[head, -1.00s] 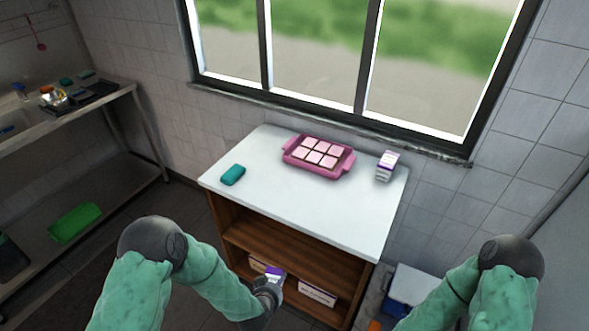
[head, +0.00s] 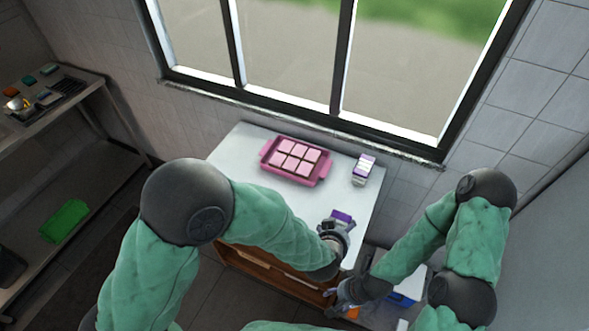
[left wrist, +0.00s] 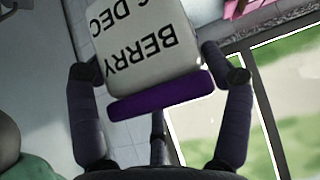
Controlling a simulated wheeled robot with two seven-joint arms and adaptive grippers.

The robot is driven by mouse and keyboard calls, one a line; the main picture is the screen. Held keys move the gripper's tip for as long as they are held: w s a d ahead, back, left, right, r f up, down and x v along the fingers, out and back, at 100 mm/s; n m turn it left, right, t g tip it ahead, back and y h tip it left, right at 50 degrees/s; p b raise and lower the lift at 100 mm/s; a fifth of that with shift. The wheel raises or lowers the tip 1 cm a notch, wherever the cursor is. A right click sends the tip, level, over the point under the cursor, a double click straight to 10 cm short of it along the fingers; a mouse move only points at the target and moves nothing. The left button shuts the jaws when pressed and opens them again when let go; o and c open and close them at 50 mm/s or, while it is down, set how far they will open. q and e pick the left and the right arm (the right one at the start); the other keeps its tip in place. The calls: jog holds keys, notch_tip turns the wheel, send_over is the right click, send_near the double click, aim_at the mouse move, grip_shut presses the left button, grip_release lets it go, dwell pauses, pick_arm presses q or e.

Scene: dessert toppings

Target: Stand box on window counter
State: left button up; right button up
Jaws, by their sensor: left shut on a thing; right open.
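My left gripper (head: 337,227) is shut on a white box with a purple end (head: 342,215), over the right front part of the white counter (head: 262,146) below the window. In the left wrist view the held box (left wrist: 150,45) lies between the two fingers, with upside-down lettering including "BERRY" and its purple end towards the palm. Whether it touches the counter I cannot tell. A similar white and purple box (head: 363,170) stands at the counter's back right. My right gripper (head: 334,294) is open and empty, low by the counter's front right corner.
A pink tray (head: 265,165) with several pale pink squares sits at the back middle of the counter. My left arm covers the front left. A steel shelf unit (head: 92,90) stands at left.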

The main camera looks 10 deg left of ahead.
pick_arm(q)
jog(key=w+a+f+b, duration=0.1)
jog(key=w+a+f, duration=0.1)
jog(key=w, duration=0.1)
jog(key=w+a+f+b, duration=0.1)
jog(key=w+a+f, duration=0.1)
jog(key=w+f, duration=0.1)
jog(key=w+a+f+b, duration=0.2)
jog(key=w+f, duration=0.1)
jog(key=w, duration=0.2)
jog(key=shift+a+f, duration=0.25)
jog(key=shift+a, duration=0.05)
jog(key=shift+w+a+f, duration=0.15)
jog(key=shift+a+f, duration=0.05)
jog(key=shift+f, duration=0.2)
jog(key=shift+w+f+b, duration=0.15)
jog(key=shift+f+b, duration=0.45)
jog(key=shift+f, duration=0.95)
jog(key=shift+f, duration=0.1)
jog(key=o, duration=1.3)
jog(key=shift+f, duration=0.1)
jog(key=shift+o, duration=0.2)
